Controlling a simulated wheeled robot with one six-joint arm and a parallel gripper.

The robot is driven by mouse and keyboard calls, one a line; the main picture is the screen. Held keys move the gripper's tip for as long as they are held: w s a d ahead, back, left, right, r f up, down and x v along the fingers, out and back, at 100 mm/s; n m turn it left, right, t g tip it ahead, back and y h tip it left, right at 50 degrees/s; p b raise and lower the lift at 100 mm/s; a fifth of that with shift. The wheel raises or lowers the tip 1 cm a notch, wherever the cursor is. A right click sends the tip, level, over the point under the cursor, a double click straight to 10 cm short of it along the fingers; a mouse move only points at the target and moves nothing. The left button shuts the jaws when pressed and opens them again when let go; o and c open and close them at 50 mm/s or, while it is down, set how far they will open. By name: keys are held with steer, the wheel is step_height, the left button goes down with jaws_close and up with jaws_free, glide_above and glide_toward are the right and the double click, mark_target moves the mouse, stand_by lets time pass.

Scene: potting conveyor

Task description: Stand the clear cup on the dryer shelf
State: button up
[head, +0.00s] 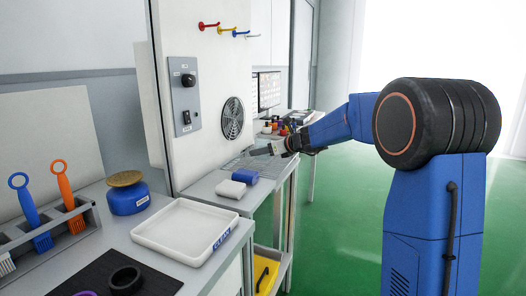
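My gripper (268,149) is at the end of my blue arm, low over a wire rack (243,165) beside the white panel with the fan. The rack may be the dryer shelf. The gripper is small and seen from the side; a pale patch shows at its fingers, and I cannot tell whether it is a held thing or part of the gripper. I cannot make out the clear cup anywhere in this view.
A white block (231,189) and a blue block (245,176) lie in front of the rack. Nearer are an empty white tray (185,230), a blue pot with a tan top (128,193) and a brush holder (50,236). The white panel (210,85) stands left of the rack. Green floor is clear at right.

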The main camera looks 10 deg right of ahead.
steer(key=shift+o, duration=0.9)
steer(key=shift+r, duration=0.2)
steer(key=v, duration=1.2)
steer(key=shift+f, duration=0.1)
steer(key=s+a+f+n+g+h, duration=0.1)
steer(key=s+a+f+n+g, duration=0.1)
steer(key=s+n, duration=0.5)
steer(key=s+a+f+n+g, duration=0.1)
steer(key=s+a+f+n, duration=0.2)
steer(key=s, duration=0.8)
steer(key=s+a+f+n+g+h, duration=0.1)
steer(key=s+f+n+g, duration=0.1)
steer(key=s+n, duration=0.55)
steer(key=s+d+f+n+h, duration=0.1)
steer(key=s+d+f+n, duration=0.1)
steer(key=s+f+n, duration=0.2)
steer(key=s+d+f+n+g+h, duration=0.1)
steer(key=s+d+f+n+h, duration=0.1)
steer(key=s, duration=0.9)
steer(key=s+d+f+n+h, duration=0.2)
steer(key=s+f+n, duration=0.3)
steer(key=s, duration=0.3)
steer(key=shift+d+f+n, duration=0.3)
steer(key=shift+d+n, duration=0.05)
steer(key=shift+n, duration=0.1)
